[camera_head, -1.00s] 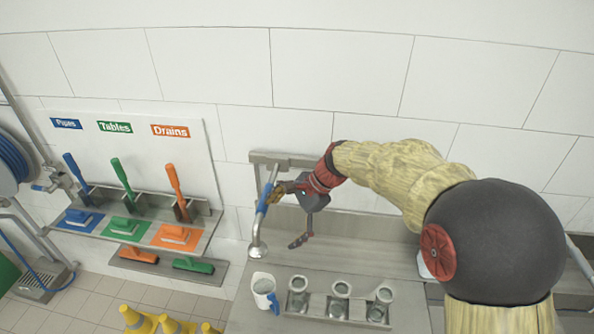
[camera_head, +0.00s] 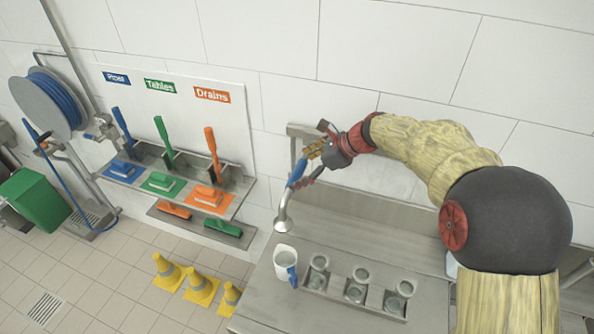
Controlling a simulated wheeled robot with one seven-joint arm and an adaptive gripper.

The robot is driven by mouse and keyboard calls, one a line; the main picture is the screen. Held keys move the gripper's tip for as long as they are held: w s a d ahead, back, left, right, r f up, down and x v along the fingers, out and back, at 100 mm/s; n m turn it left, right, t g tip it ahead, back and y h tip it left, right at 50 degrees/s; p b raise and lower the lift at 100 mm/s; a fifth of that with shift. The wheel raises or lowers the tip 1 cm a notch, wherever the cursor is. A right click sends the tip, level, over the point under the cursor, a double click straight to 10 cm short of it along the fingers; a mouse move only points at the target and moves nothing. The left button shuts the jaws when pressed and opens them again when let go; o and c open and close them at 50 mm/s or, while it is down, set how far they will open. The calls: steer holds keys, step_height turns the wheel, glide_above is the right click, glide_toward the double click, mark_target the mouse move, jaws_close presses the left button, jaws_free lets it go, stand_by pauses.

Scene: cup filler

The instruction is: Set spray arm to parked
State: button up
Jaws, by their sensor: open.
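The spray arm (camera_head: 297,173) hangs from a metal bracket (camera_head: 305,131) at the back of the steel counter. It is a slim tube with a blue grip, tilted down to a round metal spray head (camera_head: 283,224). My gripper (camera_head: 308,166) is open at the blue grip, from its right side. One finger shows near the top of the grip and the other near its lower part. I cannot tell whether either finger touches it. The gripper covers the upper end of the spray arm.
Brush shelves (camera_head: 180,180), yellow cones (camera_head: 201,285) and a hose reel (camera_head: 46,103) are left. My arm covers the right side.

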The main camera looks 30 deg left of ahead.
steer(key=shift+x, duration=0.9)
steer(key=shift+c, duration=1.3)
steer(key=c, duration=1.1)
steer(key=shift+c, duration=0.5)
